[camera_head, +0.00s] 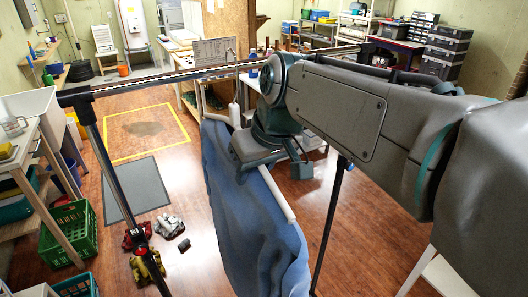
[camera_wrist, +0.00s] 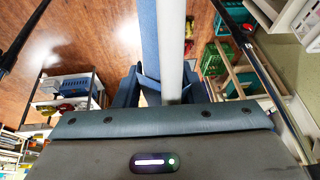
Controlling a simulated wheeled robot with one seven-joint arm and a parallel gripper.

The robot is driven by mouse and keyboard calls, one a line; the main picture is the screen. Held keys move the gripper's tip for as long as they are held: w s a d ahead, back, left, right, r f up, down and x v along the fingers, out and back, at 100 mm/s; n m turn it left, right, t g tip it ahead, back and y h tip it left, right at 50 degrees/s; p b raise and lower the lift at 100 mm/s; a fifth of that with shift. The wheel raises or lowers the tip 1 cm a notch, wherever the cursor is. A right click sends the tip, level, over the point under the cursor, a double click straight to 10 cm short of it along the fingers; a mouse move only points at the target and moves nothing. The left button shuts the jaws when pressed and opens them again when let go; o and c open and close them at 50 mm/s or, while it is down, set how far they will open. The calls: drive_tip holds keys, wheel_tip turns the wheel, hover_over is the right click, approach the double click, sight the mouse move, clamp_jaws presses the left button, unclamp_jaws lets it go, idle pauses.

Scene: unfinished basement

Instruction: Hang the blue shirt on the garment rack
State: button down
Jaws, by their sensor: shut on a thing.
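The blue shirt (camera_head: 240,225) hangs from a white hanger (camera_head: 277,193) below the bar in the head view. My gripper (camera_head: 252,158) is shut on the hanger near its middle. The wrist view shows the white hanger (camera_wrist: 171,45) and a strip of blue shirt (camera_wrist: 148,40) between my gripper's fingers (camera_wrist: 160,88).
Rack posts stand left and right of the shirt. Shoes (camera_head: 147,258) lie on the floor at lower left, near a green crate (camera_head: 72,232) and a grey mat (camera_head: 134,190). Tables and shelves line the walls. Open wooden floor lies beyond the rack.

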drive_tip(key=shift+w+a+r+p, duration=0.1)
drive_tip(key=shift+w+a+p, duration=0.25)
drive_tip(key=shift+w+a, duration=0.5)
drive_tip(key=shift+w+a+f+p, duration=0.1)
drive_tip(key=shift+w+a+p, duration=0.25)
drive_tip(key=shift+w, duration=0.85)
drive_tip(key=shift+w+a+r+p, duration=0.1)
drive_tip(key=shift+w+a+p, duration=0.2)
drive_tip(key=shift+w+a, duration=0.6)
drive_tip(key=shift+w+d+f+b, duration=0.1)
drive_tip(key=shift+d+f+b, duration=0.05)
drive_tip(key=shift+f+b, duration=0.7)
drive_tip(key=shift+d+f+b, duration=0.1)
drive_tip(key=shift+f+b, duration=0.55)
drive_tip(key=shift+f, duration=0.25)
drive_tip(key=c, duration=0.8)
unclamp_jaws()
drive_tip(key=shift+c, duration=0.2)
